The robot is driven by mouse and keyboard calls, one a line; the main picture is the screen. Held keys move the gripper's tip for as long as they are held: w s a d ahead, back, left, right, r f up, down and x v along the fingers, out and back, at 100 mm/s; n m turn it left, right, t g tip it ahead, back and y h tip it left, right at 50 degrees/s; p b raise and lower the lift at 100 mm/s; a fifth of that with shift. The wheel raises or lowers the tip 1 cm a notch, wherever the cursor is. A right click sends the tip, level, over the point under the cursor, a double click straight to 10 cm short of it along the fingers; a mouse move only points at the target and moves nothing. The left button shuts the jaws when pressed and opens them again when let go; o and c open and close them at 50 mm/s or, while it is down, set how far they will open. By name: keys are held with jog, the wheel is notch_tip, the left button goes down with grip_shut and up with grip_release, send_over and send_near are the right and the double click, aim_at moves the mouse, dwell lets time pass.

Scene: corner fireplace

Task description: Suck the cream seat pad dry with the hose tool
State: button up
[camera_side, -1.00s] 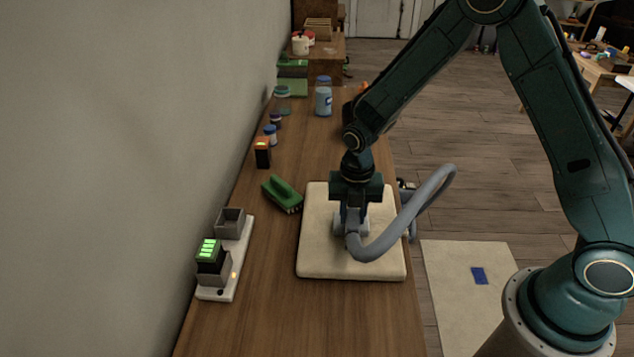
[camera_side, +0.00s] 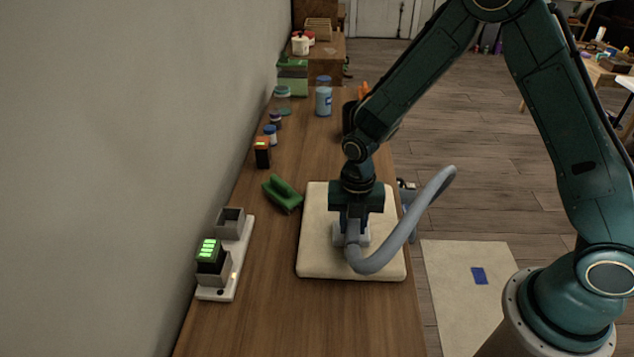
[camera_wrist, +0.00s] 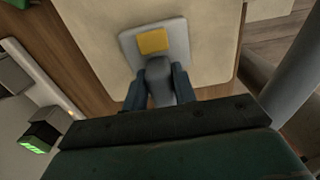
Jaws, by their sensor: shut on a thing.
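The cream seat pad (camera_side: 318,258) lies flat on the wooden bench, and part of it shows in the wrist view (camera_wrist: 95,35). My gripper (camera_side: 352,222) is over the middle of the pad, shut on the grey hose tool (camera_side: 338,238). In the wrist view my gripper's fingers (camera_wrist: 158,88) close on the tool's grey neck, and its wide head (camera_wrist: 183,45) with a yellow patch is at the pad. I cannot tell how firmly the head touches it. The grey hose (camera_side: 408,222) loops from the tool to the right, over the bench edge. No wet patch can be made out.
A green brush (camera_side: 283,194) lies left of the pad. A white charger strip (camera_side: 241,262) with a green-lit battery (camera_side: 208,250) stands along the wall. Small jars and a blue bottle (camera_side: 323,100) stand farther back. The bench front is clear.

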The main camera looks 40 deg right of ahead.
jog(key=shift+s+a, duration=0.1)
jog(key=shift+s, duration=0.05)
jog(key=shift+r, duration=4.05)
jog(key=shift+r, duration=0.1)
